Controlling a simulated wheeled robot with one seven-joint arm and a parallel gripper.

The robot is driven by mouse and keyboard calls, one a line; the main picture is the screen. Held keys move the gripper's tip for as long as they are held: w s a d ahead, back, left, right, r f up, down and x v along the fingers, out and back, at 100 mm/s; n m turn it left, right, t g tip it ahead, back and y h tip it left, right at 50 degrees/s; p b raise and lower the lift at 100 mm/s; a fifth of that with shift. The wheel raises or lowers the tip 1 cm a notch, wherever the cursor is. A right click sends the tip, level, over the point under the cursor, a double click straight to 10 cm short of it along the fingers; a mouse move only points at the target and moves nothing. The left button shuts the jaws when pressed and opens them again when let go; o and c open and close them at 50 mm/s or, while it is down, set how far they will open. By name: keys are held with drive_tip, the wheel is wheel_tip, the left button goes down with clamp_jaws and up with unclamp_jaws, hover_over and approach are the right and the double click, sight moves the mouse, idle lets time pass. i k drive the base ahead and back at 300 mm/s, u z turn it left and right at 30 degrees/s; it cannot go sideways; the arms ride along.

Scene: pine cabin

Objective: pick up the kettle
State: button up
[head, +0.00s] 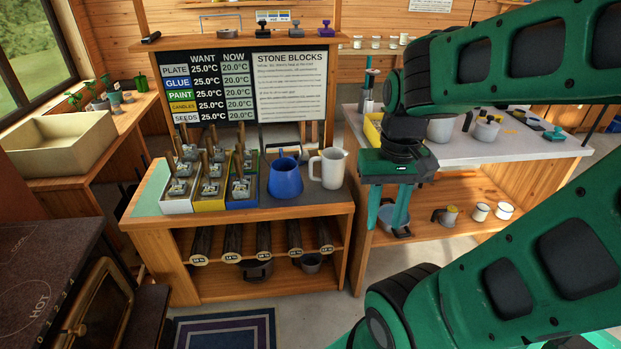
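I cannot tell for sure which vessel is the kettle. A grey-white rounded pot (487,131) with a dark handle-like part stands on the white-topped table, right of my gripper. A pale pot (441,128) stands beside it, partly behind my arm. A blue jug (286,178) and a white jug (329,168) stand on the wooden bench to the left. My gripper (388,208) points down in front of the white-topped table, its two teal fingers apart, with nothing seen held. A grey pan (397,220) shows behind the fingers on the lower shelf.
The wooden bench (300,207) holds several stamp-like tools in trays and a board reading STONE BLOCKS (290,87). The white-topped table (520,155) carries small items; mugs (481,211) sit below. A dark stove (50,280) stands at left. My arm covers the right side.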

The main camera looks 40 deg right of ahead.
sight(285, 181)
drive_tip(key=z, duration=0.45)
drive_tip(key=k, duration=1.05)
drive_tip(key=z, duration=0.4)
drive_tip(key=i, duration=1.75)
drive_tip(key=u, duration=0.85)
drive_tip(key=i, duration=0.4)
drive_tip(key=u, duration=0.25)
